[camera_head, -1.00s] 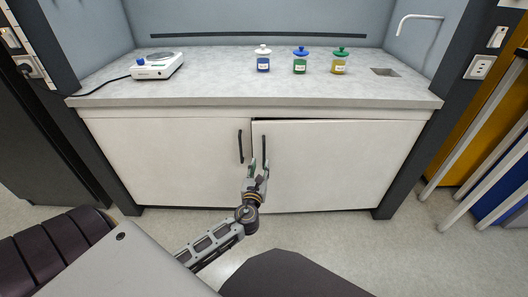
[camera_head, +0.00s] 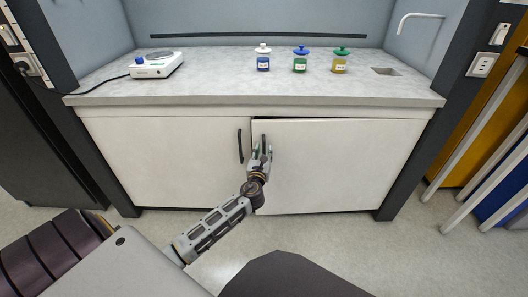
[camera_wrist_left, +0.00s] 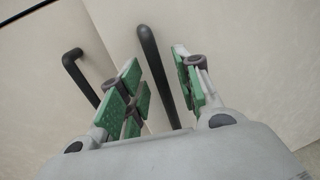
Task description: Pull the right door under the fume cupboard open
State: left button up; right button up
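The right door (camera_head: 340,165) under the fume cupboard is pale and stands slightly ajar, with a thin dark gap along its top edge. Its black vertical handle (camera_head: 263,141) is near its left edge and partly hidden by my gripper. My left gripper (camera_head: 261,150) is at this handle. In the left wrist view, the handle (camera_wrist_left: 155,70) runs between the two green-padded fingers (camera_wrist_left: 160,82), which are open, with room beside it. The closed left door (camera_head: 170,160) has its own black handle (camera_head: 240,146), left of the fingers. My right gripper is not in view.
The worktop (camera_head: 215,85) above holds a white hotplate (camera_head: 157,66) and several lidded jars, including a blue-labelled one (camera_head: 263,62). Dark posts flank the cabinet. Pale poles (camera_head: 475,135) stand at the right. The floor before the right door is clear.

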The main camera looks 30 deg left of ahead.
pick_arm(q)
jog(key=shift+x, duration=0.8)
grip_shut()
